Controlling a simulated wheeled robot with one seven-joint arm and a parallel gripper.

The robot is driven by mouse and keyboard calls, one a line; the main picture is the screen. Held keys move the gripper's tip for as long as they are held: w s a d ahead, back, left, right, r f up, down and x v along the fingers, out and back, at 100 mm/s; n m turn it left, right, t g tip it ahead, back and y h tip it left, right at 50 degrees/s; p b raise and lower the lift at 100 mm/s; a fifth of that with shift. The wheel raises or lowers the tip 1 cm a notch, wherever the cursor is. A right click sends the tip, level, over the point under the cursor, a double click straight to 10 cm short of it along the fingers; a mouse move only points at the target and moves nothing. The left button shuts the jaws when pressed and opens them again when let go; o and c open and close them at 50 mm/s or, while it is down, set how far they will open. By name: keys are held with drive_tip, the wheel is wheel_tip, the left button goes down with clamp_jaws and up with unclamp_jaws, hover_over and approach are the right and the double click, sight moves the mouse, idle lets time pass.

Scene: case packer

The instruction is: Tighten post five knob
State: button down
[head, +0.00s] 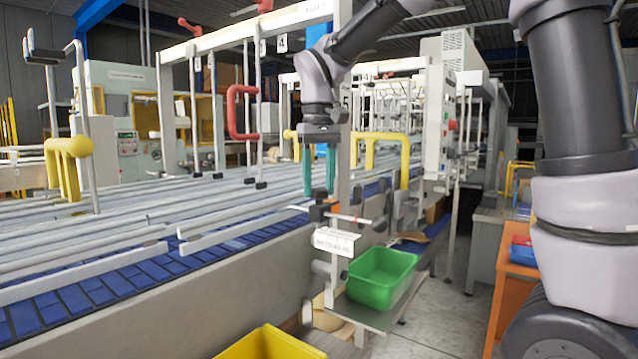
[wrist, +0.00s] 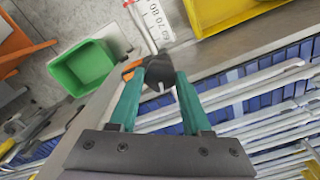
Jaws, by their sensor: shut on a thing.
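My gripper (head: 319,190) points down at the near edge of the conveyor, its two teal fingers on either side of a black knob (head: 318,212). In the wrist view my gripper (wrist: 163,80) has its fingertips closed around the same black knob (wrist: 158,72). The fingers remain a knob's width apart. An orange-red part shows beside the knob. The knob sits on a post bracket above a white label plate (head: 335,242); the plate's text is too small to read surely.
A green bin (head: 382,278) stands on a shelf below and right of the bracket. A yellow bin (head: 270,345) is at the bottom. Rails and the blue conveyor (head: 95,288) run along the left. A red handle (head: 236,112) and yellow handles (head: 68,160) stand above the rails.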

sight(319, 188)
drive_tip(key=m, duration=1.1)
drive_tip(key=shift+r+m, duration=0.1)
drive_tip(key=shift+m, duration=1.7)
drive_tip(key=shift+c, duration=1.8)
unclamp_jaws()
wheel_tip(319, 188, up, 11)
